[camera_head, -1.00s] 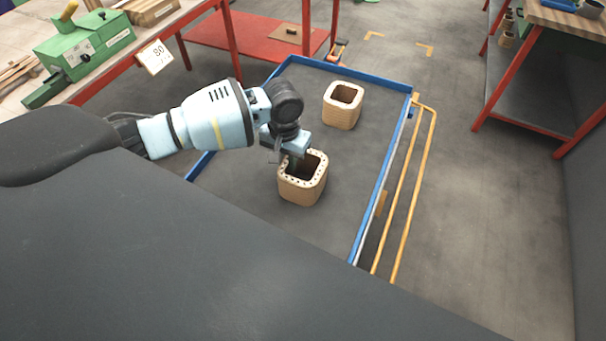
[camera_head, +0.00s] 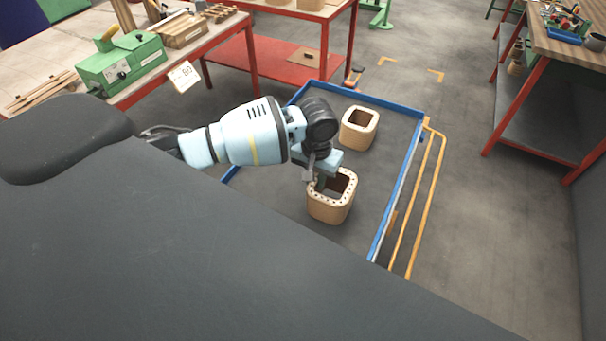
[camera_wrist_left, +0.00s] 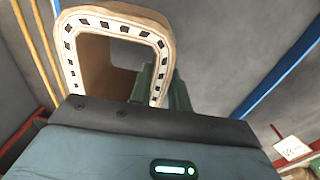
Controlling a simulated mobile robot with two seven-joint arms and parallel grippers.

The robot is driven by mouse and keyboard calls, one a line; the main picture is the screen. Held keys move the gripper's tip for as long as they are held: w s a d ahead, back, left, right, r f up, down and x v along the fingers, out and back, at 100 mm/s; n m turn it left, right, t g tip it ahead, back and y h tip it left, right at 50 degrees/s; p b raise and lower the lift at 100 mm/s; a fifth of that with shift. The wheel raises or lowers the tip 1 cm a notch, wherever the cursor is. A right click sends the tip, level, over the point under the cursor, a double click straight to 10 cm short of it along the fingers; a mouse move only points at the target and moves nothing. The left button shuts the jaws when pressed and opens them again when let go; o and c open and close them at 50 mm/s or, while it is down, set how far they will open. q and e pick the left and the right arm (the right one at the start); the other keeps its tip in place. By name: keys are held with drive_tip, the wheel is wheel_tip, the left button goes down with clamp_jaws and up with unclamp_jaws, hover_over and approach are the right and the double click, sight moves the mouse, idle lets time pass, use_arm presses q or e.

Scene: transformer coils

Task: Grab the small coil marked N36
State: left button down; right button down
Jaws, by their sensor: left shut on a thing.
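Two square, hollow tan coils are in the blue-edged cart. The nearer one, with a pale rim dotted with dark marks (camera_head: 331,207), also fills the upper left of the left wrist view (camera_wrist_left: 118,19). My left gripper (camera_head: 324,180) is shut on the wall of this coil, with green fingers at its rim in the left wrist view (camera_wrist_left: 158,86). The farther coil (camera_head: 359,139) stands apart behind it, with a plain rim. No N36 mark can be read on either coil. My right gripper is not in view.
The cart's blue rim (camera_head: 401,179) surrounds both coils, with a yellow handle (camera_head: 421,200) on its right. A red-framed workbench (camera_head: 200,50) with a green machine (camera_head: 120,62) is at the left. Another bench (camera_head: 570,45) is at the right.

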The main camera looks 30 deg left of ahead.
sight(334, 215)
use_arm(q)
drive_tip(key=s+d, duration=0.2)
drive_tip(key=d, duration=0.1)
drive_tip(key=s+d, duration=0.2)
drive_tip(key=s, duration=0.1)
drive_tip(key=s+d, duration=0.2)
drive_tip(key=d, duration=0.1)
drive_tip(key=shift+s+d+r, duration=0.15)
drive_tip(key=shift+s+d, duration=0.05)
drive_tip(key=shift+d, duration=0.15)
drive_tip(key=shift+r, duration=0.1)
